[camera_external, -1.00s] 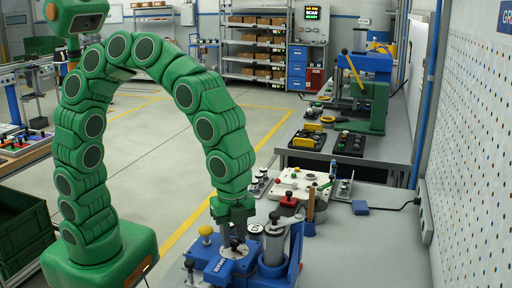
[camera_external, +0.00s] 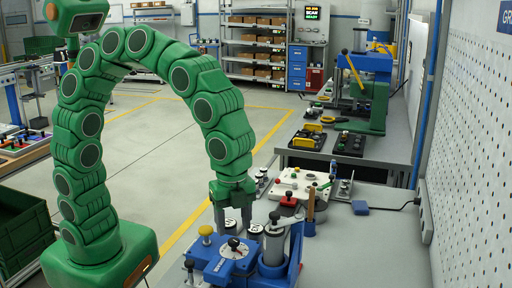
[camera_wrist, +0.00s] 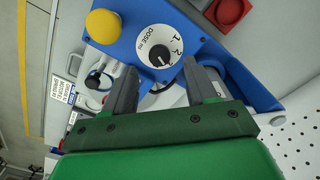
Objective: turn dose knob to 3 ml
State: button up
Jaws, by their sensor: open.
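The dose knob (camera_wrist: 160,53) is a black knob on a round white dial (camera_wrist: 149,40) marked "DOSE ml", with numerals along its right side in the wrist view. Its pointer seems to face the lower right, near the numerals, but I cannot read the exact setting. In the external view the dose knob (camera_external: 234,243) stands on top of the blue machine (camera_external: 213,263). My gripper (camera_external: 235,230) is open and empty above the dial, fingers pointing down. In the wrist view my gripper (camera_wrist: 158,70) has its fingers apart, with the knob beyond the gap between their tips.
A yellow button (camera_wrist: 103,26) is beside the dial on the machine. A grey cylinder (camera_external: 274,243) and a blue frame stand right of the knob. A red-topped block (camera_external: 289,201) and a wooden handle (camera_external: 310,205) lie behind. The bench to the right is mostly clear.

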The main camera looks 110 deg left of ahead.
aim_at(234, 240)
notch_tip(234, 240, up, 4)
jog(key=shift+f, duration=0.1)
dwell(0.4)
jog(key=s+a+r+n+t+y, duration=0.1)
jog(key=s+a+r+n, duration=0.15)
jog(key=s+n, duration=0.3)
jog(key=s+a+r+n+t+y, duration=0.1)
jog(key=s+a+n+y, duration=0.1)
jog(key=s+a+n, duration=0.3)
jog(key=s+d+f+g+h, duration=0.1)
jog(key=s+d+f+g, duration=0.1)
jog(key=s, duration=0.7)
jog(key=s+d+f+m+g+h, duration=0.1)
jog(key=s+d+f+h, duration=0.1)
jog(key=s+d+f, duration=0.2)
jog(key=s+d, duration=0.3)
jog(key=s, duration=0.2)
jog(key=shift+s+d+g, duration=0.15)
jog(key=shift+s+g, duration=0.25)
jog(key=shift+o, duration=0.3)
jog(key=shift+m, duration=0.25)
